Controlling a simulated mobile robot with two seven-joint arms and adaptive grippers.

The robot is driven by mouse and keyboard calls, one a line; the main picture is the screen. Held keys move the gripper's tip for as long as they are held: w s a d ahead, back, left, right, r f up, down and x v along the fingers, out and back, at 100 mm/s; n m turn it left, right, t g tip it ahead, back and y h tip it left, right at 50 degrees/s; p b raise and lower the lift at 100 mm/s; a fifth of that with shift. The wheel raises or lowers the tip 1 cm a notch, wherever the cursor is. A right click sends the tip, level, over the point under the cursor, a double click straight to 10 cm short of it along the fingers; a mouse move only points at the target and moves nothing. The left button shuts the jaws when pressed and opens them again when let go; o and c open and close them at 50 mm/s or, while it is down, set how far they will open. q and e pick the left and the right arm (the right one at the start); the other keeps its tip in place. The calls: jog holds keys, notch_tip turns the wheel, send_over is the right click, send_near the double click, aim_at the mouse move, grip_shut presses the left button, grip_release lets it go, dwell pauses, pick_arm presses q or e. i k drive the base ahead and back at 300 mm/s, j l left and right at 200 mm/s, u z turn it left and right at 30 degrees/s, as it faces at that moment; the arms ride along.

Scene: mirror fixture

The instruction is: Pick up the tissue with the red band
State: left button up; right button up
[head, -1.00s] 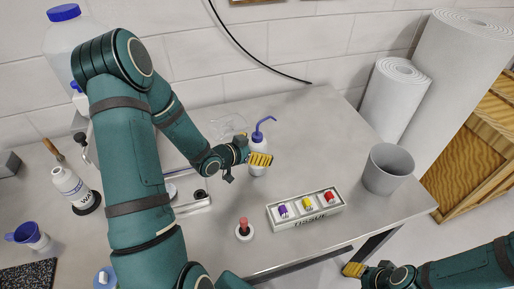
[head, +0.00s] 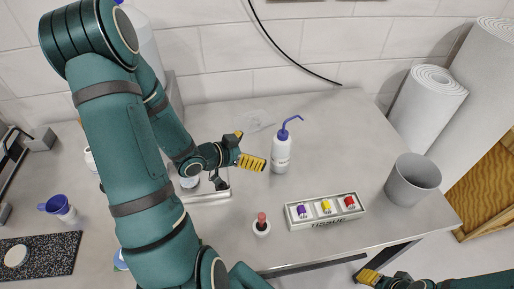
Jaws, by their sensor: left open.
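A white holder (head: 328,223) marked "TISSUE" sits near the front edge of the grey table. It holds three small white tissues in a row, with purple (head: 302,211), yellow (head: 326,207) and red (head: 350,202) bands. The red-banded one is in the rightmost place. My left gripper (head: 239,159) is open and empty, above the table to the left of and behind the holder, well apart from it. My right gripper (head: 369,277) shows only partly at the bottom edge, below the table's front edge; its jaw state is unclear.
A wash bottle (head: 281,154) with a blue spout stands just right of my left gripper. A red-topped item (head: 262,224) stands left of the holder. A grey bin (head: 412,180) stands at the right. The table between bottle and bin is clear.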

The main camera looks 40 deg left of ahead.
aim_at(349, 203)
jog(key=k+l, duration=0.75)
jog(key=l, duration=0.25)
